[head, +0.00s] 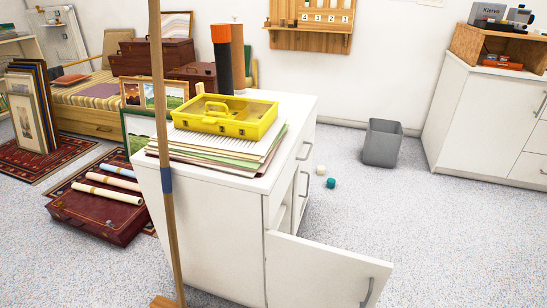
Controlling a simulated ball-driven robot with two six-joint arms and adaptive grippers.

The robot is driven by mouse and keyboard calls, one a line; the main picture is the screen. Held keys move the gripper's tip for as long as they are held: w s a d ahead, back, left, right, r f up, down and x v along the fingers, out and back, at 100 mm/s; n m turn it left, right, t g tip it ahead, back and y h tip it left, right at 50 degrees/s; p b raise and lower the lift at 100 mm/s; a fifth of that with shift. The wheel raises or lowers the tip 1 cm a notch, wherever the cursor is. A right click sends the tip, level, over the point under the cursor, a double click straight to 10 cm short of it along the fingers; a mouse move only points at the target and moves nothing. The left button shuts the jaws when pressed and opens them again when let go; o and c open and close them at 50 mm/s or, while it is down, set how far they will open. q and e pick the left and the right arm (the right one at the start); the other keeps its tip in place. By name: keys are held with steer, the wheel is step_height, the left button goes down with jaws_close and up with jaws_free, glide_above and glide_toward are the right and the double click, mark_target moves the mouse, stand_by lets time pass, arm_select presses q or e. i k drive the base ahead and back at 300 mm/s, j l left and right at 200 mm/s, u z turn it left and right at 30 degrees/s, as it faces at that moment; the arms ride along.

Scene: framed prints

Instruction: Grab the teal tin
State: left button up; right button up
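I see no clear tin. A small teal object (331,183) lies on the floor to the right of the white cabinet, and it is too small to tell whether it is a tin. A small cream object (320,170) lies just behind it. The white cabinet (215,235) stands in the middle, with a lower door (320,275) swung open towards me. The inside of the cabinet is mostly hidden from this angle. Neither of my grippers is in view.
A wooden pole (163,130) stands upright in front of the cabinet. A yellow case (226,117) and stacked sheets (215,148) lie on top. A grey bin (382,143) stands behind right. A dark red case (97,215) lies left. The floor at right is clear.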

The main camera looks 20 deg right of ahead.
mark_target(330, 182)
steer(key=z, duration=1.15)
